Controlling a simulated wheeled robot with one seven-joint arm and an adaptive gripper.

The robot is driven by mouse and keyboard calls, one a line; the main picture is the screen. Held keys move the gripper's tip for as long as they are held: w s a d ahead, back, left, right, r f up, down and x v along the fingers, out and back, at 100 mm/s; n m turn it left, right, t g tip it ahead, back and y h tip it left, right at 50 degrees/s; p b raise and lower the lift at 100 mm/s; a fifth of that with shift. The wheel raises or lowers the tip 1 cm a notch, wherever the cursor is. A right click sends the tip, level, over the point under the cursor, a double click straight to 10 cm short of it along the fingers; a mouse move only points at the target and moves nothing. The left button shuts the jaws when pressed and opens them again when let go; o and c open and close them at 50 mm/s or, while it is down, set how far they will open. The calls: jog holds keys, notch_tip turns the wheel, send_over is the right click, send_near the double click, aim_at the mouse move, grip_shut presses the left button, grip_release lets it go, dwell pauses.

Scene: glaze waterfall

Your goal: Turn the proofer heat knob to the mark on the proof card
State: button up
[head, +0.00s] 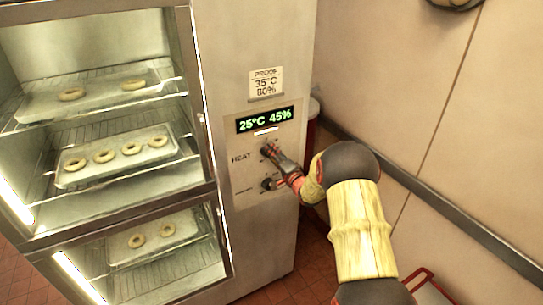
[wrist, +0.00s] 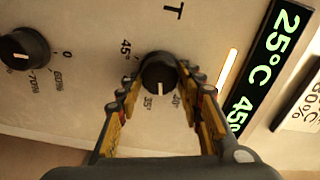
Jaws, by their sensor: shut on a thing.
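The heat knob (wrist: 158,72) is dark and round, with a white pointer line, on the proofer's steel control panel (head: 245,180). My gripper (wrist: 160,84) has one finger on each side of the knob and is shut on it; in the head view my gripper (head: 272,153) reaches the knob from the right and partly hides it. In the wrist view the pointer aims toward the bottom of the picture, close to the 35° mark, but I cannot tell the exact alignment. The proof card (head: 265,83) reads 35°C 80%. The green display (head: 265,120) reads 25°C 45%.
A second knob (head: 268,184), with percent marks, sits just below the heat knob; it also shows in the wrist view (wrist: 25,46). Glass-fronted shelves with trays of dough rings (head: 105,157) are at left. A wall with a dark rail (head: 430,190) is at right.

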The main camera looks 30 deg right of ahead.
jog(key=shift+f+m, duration=0.1)
jog(key=shift+m, duration=2.2)
jog(key=o, duration=1.1)
jog(key=shift+o, duration=0.2)
jog(key=s, duration=1.2)
jog(key=shift+d, duration=0.25)
